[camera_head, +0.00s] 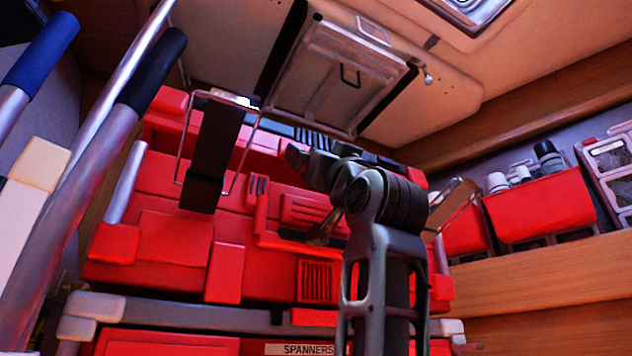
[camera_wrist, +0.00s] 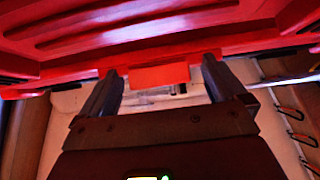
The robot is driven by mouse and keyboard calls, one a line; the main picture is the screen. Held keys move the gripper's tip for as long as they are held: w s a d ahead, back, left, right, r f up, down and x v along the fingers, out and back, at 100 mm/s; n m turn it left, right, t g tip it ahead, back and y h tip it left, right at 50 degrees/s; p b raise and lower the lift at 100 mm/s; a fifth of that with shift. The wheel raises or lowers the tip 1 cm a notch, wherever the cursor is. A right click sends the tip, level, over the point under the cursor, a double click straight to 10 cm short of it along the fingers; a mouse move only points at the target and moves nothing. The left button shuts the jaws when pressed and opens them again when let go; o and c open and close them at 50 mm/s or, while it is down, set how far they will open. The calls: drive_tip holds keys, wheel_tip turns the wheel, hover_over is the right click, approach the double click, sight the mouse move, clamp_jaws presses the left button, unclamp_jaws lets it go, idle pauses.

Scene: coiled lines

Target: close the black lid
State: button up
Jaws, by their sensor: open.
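In the head view, a large red case (camera_head: 160,235) with ribbed panels fills the middle. I cannot pick out a black lid for certain; a dark narrow panel (camera_head: 212,155) hangs upright in front of the case, inside a thin wire frame. My arm reaches up in front of the case, and its dark wrist hides part of the red top. In the wrist view, my gripper (camera_wrist: 160,84) is open. A red block (camera_wrist: 158,77) on the edge of a ribbed red part (camera_wrist: 150,30) shows between its fingers; I cannot tell whether they touch it.
A red case labelled SPANNERS (camera_head: 165,345) sits below. Blue- and black-ended poles (camera_head: 75,185) stand at the left. A red bin (camera_head: 540,210) with bottles sits by a wooden ledge (camera_head: 540,265) at right. A framed hatch (camera_head: 340,75) is overhead. Hooks (camera_wrist: 295,137) show in the wrist view.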

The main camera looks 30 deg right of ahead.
drive_tip(key=v, duration=0.7)
drive_tip(key=shift+f, duration=0.25)
drive_tip(key=shift+s, duration=0.1)
drive_tip(key=shift+c, duration=0.2)
